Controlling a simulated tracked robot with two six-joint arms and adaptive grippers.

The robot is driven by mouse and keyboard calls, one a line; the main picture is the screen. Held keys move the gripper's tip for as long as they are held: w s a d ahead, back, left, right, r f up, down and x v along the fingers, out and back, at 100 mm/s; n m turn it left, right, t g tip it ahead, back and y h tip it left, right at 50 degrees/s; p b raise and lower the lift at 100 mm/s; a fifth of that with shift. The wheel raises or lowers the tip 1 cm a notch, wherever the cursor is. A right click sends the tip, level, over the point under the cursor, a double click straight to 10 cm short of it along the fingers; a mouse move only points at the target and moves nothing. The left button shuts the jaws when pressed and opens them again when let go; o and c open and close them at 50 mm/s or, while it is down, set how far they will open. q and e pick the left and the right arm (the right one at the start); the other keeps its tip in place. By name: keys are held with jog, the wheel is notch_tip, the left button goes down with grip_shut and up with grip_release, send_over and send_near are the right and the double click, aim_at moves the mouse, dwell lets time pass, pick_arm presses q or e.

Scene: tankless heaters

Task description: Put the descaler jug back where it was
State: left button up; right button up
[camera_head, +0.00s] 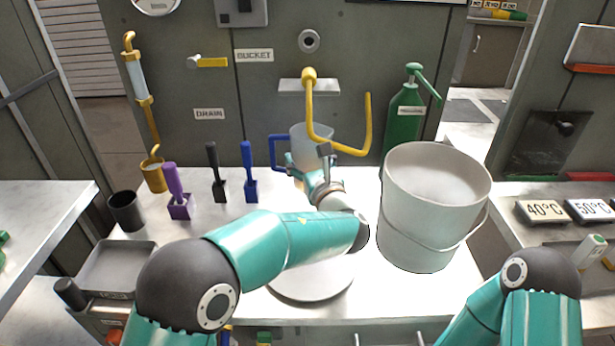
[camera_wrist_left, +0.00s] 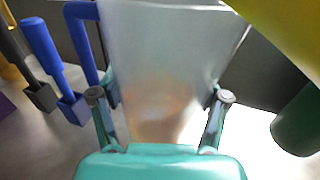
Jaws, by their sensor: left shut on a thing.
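The descaler jug is a translucent, pale jug (camera_head: 312,138) with a blue handle (camera_head: 280,152) on its left side. It is near the back of the bench, below the yellow bent pipe. My left gripper (camera_head: 311,170) is shut around the jug. In the left wrist view the jug (camera_wrist_left: 170,60) stands between the two fingers of my left gripper (camera_wrist_left: 160,110), with a faint brownish tint low down. The jug's base is hidden, so I cannot tell whether it touches the bench. My right arm shows at the lower right, but its gripper is out of view.
A large white bucket (camera_head: 425,215) stands close on the right. A green pump bottle (camera_head: 405,118) is behind it. Blue (camera_head: 250,185), black (camera_head: 217,185) and purple (camera_head: 178,205) brushes in holders stand left. A round pale plate (camera_head: 312,284) lies in front.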

pick_arm(q)
jog(key=shift+f, duration=2.2)
pick_arm(e)
jog(key=shift+f, duration=0.4)
pick_arm(q)
jog(key=shift+f+b, duration=0.1)
jog(key=shift+b, duration=0.3)
pick_arm(e)
jog(key=shift+f, duration=0.1)
pick_arm(q)
jog(key=o, duration=1.5)
jog(key=shift+o, duration=0.2)
